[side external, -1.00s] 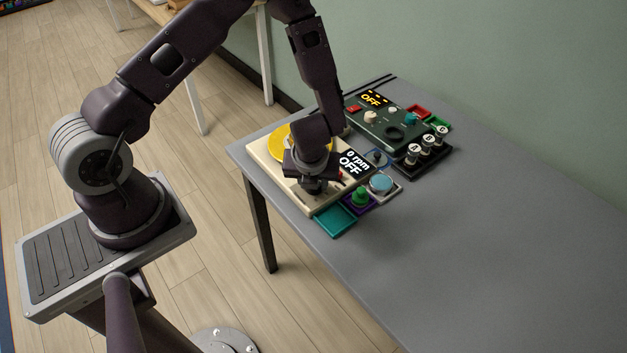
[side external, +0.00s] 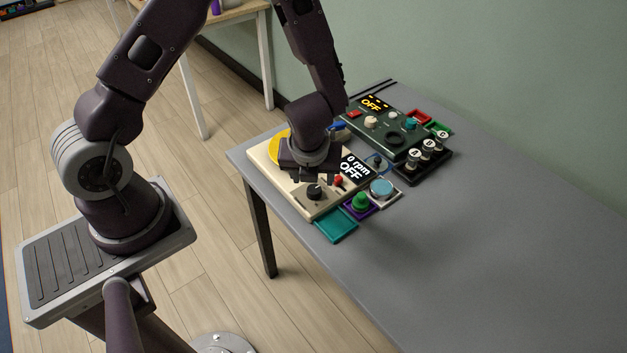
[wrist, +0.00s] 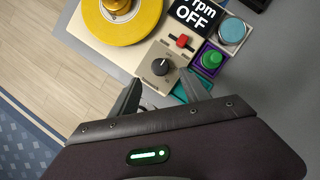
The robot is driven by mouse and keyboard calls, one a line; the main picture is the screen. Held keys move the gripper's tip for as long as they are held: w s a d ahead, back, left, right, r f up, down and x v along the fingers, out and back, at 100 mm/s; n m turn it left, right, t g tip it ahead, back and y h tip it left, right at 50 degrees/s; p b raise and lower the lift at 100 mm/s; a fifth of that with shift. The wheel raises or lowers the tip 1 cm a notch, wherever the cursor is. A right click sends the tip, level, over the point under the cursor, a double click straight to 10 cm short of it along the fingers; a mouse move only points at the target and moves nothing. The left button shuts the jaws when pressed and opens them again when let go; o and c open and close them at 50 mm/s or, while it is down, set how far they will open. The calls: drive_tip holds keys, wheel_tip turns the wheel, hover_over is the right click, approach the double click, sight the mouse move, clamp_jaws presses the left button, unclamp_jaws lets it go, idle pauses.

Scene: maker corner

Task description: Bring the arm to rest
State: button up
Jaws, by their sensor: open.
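My gripper (side external: 311,172) is open and empty above the cream-coloured device on the grey table. In the wrist view its two fingers (wrist: 163,92) stand apart, with the device's black knob (wrist: 160,67) beyond them. The device (side external: 284,192) has a yellow disc (wrist: 121,17), a red switch (side external: 337,180) and a display (side external: 354,168) reading "0 rpm OFF". The black knob also shows uncovered in the side view (side external: 314,191). My arm hides part of the yellow disc in the side view.
A green button (side external: 361,201), a pale blue button (side external: 381,188) and a teal tray (side external: 336,225) stand beside the device. Behind is a dark green unit (side external: 380,125) with an "OFF" display and a rack of labelled jars (side external: 428,147). The table's right side (side external: 500,250) is clear.

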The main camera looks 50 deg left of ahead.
drive_tip(key=shift+r, duration=0.1)
drive_tip(key=s+a+r+n+y, duration=0.1)
drive_tip(key=s+a+r+n, duration=0.2)
drive_tip(key=r+n, duration=0.4)
drive_tip(key=s+a+r+n+y, duration=0.2)
drive_tip(key=s+a+r+n, duration=0.25)
drive_tip(key=r, duration=0.55)
drive_tip(key=s+d+r+n+t+h, duration=0.2)
drive_tip(key=s+d+r+n+h, duration=0.4)
drive_tip(key=s+n, duration=0.5)
wheel_tip(320, 180, up, 4)
drive_tip(key=d+n, duration=0.2)
drive_tip(key=n, duration=0.2)
drive_tip(key=shift+s+d+f, duration=0.2)
drive_tip(key=shift+d, duration=0.2)
